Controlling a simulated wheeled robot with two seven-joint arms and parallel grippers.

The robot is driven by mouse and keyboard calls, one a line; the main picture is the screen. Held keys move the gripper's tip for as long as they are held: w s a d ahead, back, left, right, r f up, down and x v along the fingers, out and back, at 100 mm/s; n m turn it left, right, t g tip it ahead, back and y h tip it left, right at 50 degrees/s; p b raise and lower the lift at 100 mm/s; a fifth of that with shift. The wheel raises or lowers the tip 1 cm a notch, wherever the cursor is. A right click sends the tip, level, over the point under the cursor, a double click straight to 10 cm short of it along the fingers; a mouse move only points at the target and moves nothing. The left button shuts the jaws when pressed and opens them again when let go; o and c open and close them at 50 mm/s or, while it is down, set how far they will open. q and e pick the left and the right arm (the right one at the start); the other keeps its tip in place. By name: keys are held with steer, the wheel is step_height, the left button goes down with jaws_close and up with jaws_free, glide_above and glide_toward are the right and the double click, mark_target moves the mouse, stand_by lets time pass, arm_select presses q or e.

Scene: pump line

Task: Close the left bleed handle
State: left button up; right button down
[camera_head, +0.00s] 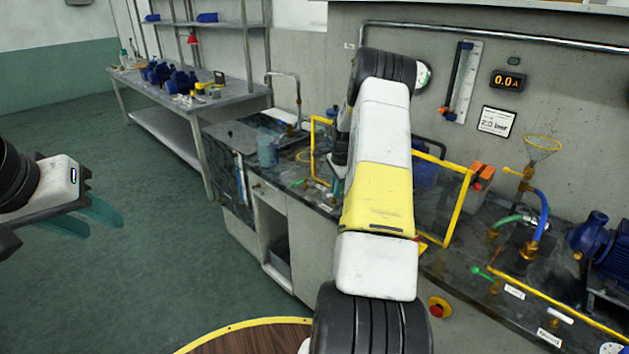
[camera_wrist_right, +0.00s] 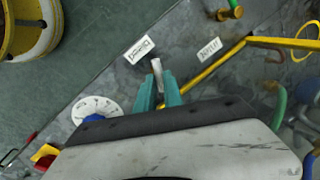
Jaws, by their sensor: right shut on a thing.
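My right gripper (camera_wrist_right: 160,92) has its teal fingers closed on a short pale lever, which I take to be the left bleed handle (camera_wrist_right: 157,68). The lever's end sticks out past the fingertips, beside a white label (camera_wrist_right: 139,49) too small to read. Its base and pivot are hidden by the fingers. In the head view my right arm reaches over the bench and hides most of this spot. My left gripper (camera_head: 92,213) is at the left edge of the head view, over the floor, with its teal fingers apart and empty.
A white dial with a blue centre (camera_wrist_right: 97,108) and a yellow rail (camera_wrist_right: 215,68) lie close to my right gripper. The bench (camera_head: 480,300) also carries a blue pump (camera_head: 600,240), hoses and a funnel (camera_head: 542,148). The floor (camera_head: 130,280) at left is clear.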

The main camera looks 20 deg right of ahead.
steer(key=m, duration=0.4)
steer(key=m+h, duration=0.1)
steer(key=m, duration=0.1)
steer(key=shift+a+m, duration=0.25)
steer(key=shift+m, duration=0.05)
steer(key=m+g+h, duration=0.1)
steer(key=m, duration=0.5)
steer(key=shift+a, duration=0.15)
steer(key=shift+m, duration=0.3)
steer(key=c, duration=1.5)
jaws_free()
steer(key=v, duration=0.7)
steer(key=shift+w+a+r, duration=0.1)
steer(key=shift+r, duration=0.25)
